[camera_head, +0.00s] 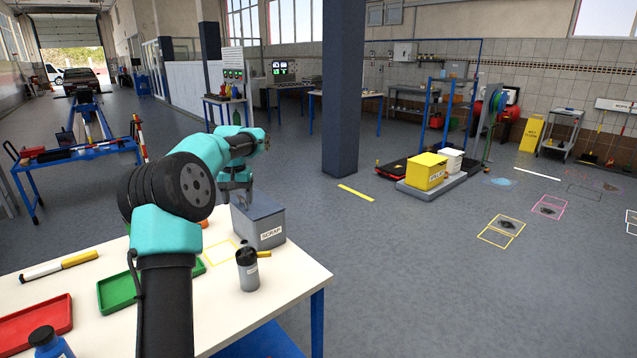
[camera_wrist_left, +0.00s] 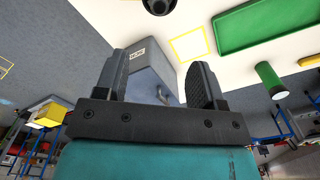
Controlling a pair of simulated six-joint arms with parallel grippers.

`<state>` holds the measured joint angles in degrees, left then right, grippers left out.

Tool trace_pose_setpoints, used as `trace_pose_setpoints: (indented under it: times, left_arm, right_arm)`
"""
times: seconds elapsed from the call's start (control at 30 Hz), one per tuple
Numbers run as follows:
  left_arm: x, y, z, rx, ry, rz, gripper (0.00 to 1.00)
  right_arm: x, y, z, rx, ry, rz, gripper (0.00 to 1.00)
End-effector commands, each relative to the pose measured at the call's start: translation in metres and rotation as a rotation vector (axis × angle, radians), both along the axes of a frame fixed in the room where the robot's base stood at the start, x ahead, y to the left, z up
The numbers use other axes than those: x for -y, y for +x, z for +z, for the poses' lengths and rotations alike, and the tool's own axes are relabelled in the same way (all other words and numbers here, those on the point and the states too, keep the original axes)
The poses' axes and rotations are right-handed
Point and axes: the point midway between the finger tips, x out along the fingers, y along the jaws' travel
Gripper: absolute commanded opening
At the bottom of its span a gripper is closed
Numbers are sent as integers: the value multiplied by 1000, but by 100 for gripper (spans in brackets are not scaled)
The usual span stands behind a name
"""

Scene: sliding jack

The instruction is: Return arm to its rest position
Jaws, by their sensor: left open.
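My left arm reaches in over the white table (camera_head: 290,275). Its gripper (camera_head: 237,192) is just above or behind the grey box labelled SCRAP (camera_head: 262,228). In the left wrist view, the two dark fingers of the gripper (camera_wrist_left: 160,75) are spread wide with nothing held between them. The grey box (camera_wrist_left: 148,70) shows beyond and between the fingers; whether they touch it cannot be told. My right gripper is in neither view.
A green tray (camera_head: 115,291), red tray (camera_head: 35,325), blue bottle (camera_head: 48,343) and yellow-white marker (camera_head: 60,266) are further left. A yellow outlined square (camera_head: 221,252) marks the table.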

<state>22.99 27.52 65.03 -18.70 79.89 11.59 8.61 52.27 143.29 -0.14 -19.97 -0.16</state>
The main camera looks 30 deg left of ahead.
Motion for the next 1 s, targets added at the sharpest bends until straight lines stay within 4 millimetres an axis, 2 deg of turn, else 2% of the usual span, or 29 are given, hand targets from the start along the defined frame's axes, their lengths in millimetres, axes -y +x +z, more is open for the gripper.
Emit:
trace_pose_setpoints:
  times: [0.17,0.27,0.37,0.5,0.67,0.87,1.0]
  left_arm:
    - [6,5,-13,2,-7,-16,63]
    - [20,16,-38,7,-20,-46,63]
    - [43,29,-76,19,-45,-92,63]
    - [88,44,-143,43,-88,-163,63]
    - [147,46,-219,71,-143,-234,63]
    - [226,24,-305,102,-211,-303,63]
    - [281,-9,-357,119,-256,-338,63]
  right_arm:
    - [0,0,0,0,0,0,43]
    - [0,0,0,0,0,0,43]
    - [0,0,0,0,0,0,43]
    - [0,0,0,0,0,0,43]
    - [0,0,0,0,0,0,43]
    - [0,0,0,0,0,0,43]
    - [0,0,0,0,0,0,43]
